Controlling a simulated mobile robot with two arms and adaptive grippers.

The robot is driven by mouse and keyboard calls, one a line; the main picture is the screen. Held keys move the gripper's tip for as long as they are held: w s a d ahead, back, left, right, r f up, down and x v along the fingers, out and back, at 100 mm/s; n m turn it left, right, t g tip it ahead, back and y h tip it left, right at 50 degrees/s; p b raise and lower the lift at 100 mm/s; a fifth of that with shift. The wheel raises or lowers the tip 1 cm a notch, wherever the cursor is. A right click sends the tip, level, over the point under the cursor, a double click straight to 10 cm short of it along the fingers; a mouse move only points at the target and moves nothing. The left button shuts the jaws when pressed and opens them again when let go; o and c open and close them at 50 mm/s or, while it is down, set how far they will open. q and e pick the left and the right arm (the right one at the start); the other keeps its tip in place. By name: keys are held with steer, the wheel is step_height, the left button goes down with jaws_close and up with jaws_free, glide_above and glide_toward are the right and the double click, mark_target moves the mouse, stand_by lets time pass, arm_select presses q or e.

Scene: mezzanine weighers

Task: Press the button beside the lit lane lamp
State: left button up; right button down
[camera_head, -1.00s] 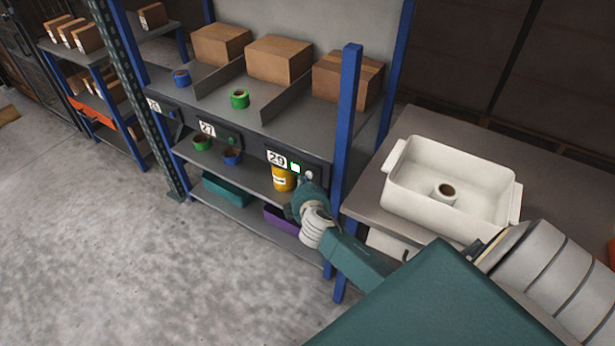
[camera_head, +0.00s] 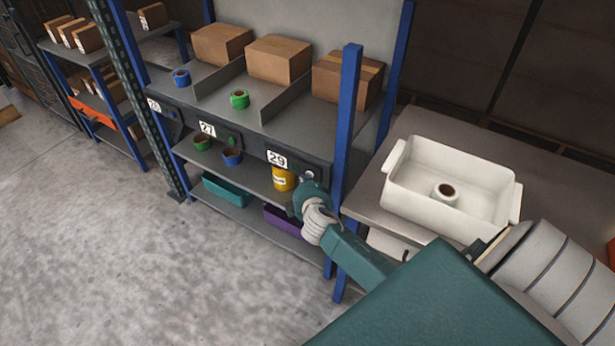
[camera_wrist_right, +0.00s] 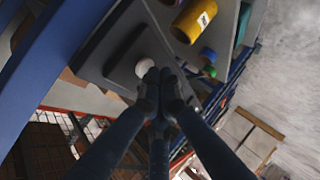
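The lane 29 panel (camera_head: 277,158) is on the shelf's front rail. Its lamp (camera_head: 295,167) now looks dark. The round white button (camera_head: 309,174) sits just right of the lamp. In the right wrist view the button (camera_wrist_right: 146,67) is on a dark panel (camera_wrist_right: 122,52). My right gripper (camera_head: 308,189) is at the panel, partly hiding the button's lower side. In the right wrist view its fingertips (camera_wrist_right: 160,76) are together, empty, and at the button's edge, seemingly touching it. How far the button is pushed in cannot be seen. My left gripper is out of view.
A blue upright (camera_head: 346,150) stands close to the right of my gripper. A white tray (camera_head: 405,190) sits on the table at right. The floor at left is clear.

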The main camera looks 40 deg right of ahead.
steer(key=shift+a+r, duration=0.1)
steer(key=shift+s+a, duration=0.15)
steer(key=shift+a, duration=0.1)
steer(key=s+a, duration=0.2)
steer(key=a, duration=0.3)
steer(key=shift+s+a, duration=0.15)
steer(key=shift+a, duration=0.15)
stand_by(0.6)
steer(key=s+a+f+m+g+y, duration=0.1)
steer(key=s+a+f+g+y, duration=0.2)
steer(key=s+f, duration=0.95)
steer(key=s+a+f+m+g+y, duration=0.1)
steer(key=s+a+f+g, duration=0.25)
steer(key=s+f, duration=0.9)
steer(key=s+a+f+m+g, duration=0.1)
steer(key=s+f, duration=0.4)
steer(key=s, duration=0.3)
steer(key=s+a+f+m+g+y, duration=0.1)
steer(key=s+a+f+m, duration=0.1)
steer(key=s+f, duration=0.3)
steer(key=s+a+f+m+g+y, duration=0.1)
steer(key=s+f, duration=0.4)
steer(key=s, duration=0.7)
steer(key=shift+s+a+f+g, duration=0.2)
steer(key=shift+s+a+g, duration=0.15)
steer(key=shift+a+g, duration=0.1)
